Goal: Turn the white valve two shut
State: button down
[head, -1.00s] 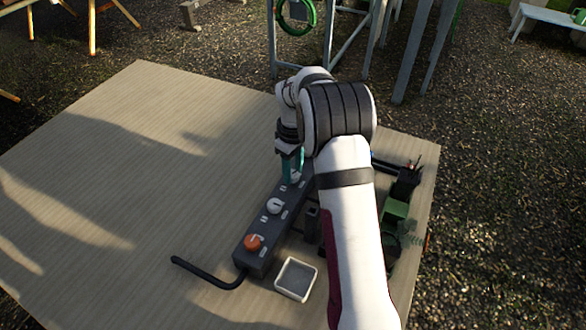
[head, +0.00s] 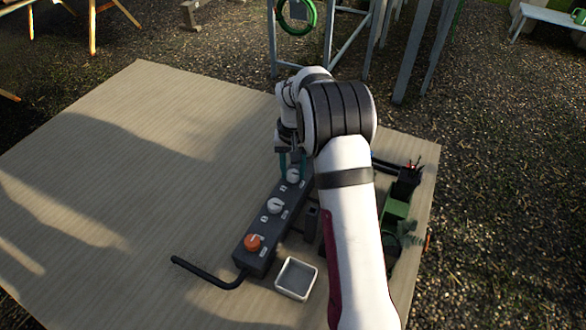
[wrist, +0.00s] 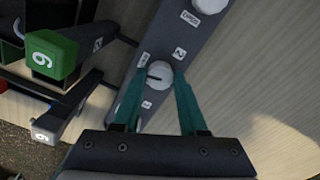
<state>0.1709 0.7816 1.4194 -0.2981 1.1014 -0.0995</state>
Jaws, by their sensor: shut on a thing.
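The white valve two (head: 293,175) is the far knob on a grey manifold bar (head: 262,226) lying on the table. In the wrist view the knob (wrist: 158,77) is round and white, with a dark pointer line directed roughly left. A tag with a "2" (wrist: 179,53) sits beside it, and small light labels are at its left and below. My gripper (wrist: 160,80) has its two teal fingers on opposite sides of this knob, shut on it.
A middle white knob (head: 274,206) and an orange knob (head: 253,242) are on the same bar. A black hose (head: 210,275) bends from its near end. A small white-rimmed tray (head: 280,287) and green items (head: 396,210) lie right. The table's left side is clear.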

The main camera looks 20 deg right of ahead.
aim_at(293, 174)
jog(key=shift+r+m, duration=0.1)
jog(key=shift+m, duration=1.1)
jog(key=shift+c, duration=2.2)
grip_release()
notch_tip(293, 174, up, 16)
jog(key=shift+s, duration=0.1)
